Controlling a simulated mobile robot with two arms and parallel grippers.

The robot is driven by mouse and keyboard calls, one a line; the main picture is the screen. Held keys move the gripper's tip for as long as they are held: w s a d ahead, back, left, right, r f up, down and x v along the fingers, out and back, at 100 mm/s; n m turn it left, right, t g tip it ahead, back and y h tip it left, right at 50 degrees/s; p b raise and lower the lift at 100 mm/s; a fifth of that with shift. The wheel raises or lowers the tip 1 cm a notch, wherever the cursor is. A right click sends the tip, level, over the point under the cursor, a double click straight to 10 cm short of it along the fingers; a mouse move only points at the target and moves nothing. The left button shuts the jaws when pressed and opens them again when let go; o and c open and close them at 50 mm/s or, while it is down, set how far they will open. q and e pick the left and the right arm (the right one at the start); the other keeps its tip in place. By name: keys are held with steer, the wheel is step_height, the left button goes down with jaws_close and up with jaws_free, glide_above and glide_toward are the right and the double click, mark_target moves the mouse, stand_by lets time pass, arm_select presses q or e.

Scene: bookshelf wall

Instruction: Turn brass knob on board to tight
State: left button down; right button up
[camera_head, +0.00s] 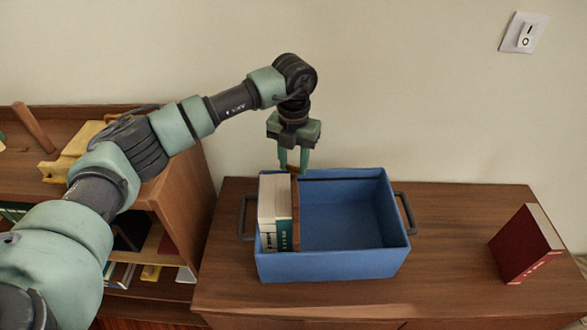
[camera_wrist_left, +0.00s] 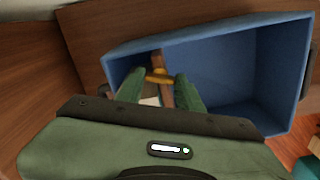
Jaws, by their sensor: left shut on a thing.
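A brown wooden board (camera_head: 296,220) stands upright in the blue box, against a row of books with white page edges. A brass knob (camera_wrist_left: 158,77) shows on the board in the left wrist view; in the head view I cannot make it out. My left gripper (camera_head: 293,165) points down at the far end of the board. Its green fingers (camera_wrist_left: 160,90) are on either side of the knob and appear shut on it. The exact contact is partly hidden. I cannot tell the knob's turning angle. My right gripper is in neither view.
The blue box (camera_head: 335,265) with dark side handles stands on a brown cabinet top (camera_head: 450,290); its right part is empty. A red book (camera_head: 525,245) stands at the right. A wooden shelf (camera_head: 185,215) is at the left, and a switch (camera_head: 525,33) is on the wall.

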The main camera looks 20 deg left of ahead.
arm_select(q)
steer(key=m+b, duration=0.3)
steer(key=m, duration=0.1)
steer(key=shift+w+f+b, duration=0.1)
steer(key=shift+f+b, duration=0.05)
steer(key=shift+b, duration=0.15)
steer(key=m+b, duration=0.2)
steer(key=m, duration=0.2)
steer(key=shift+m, duration=0.3)
steer(key=shift+r, duration=0.2)
steer(key=c, duration=0.9)
jaws_free()
steer(key=shift+r+b, duration=0.95)
steer(key=shift+r, duration=2.95)
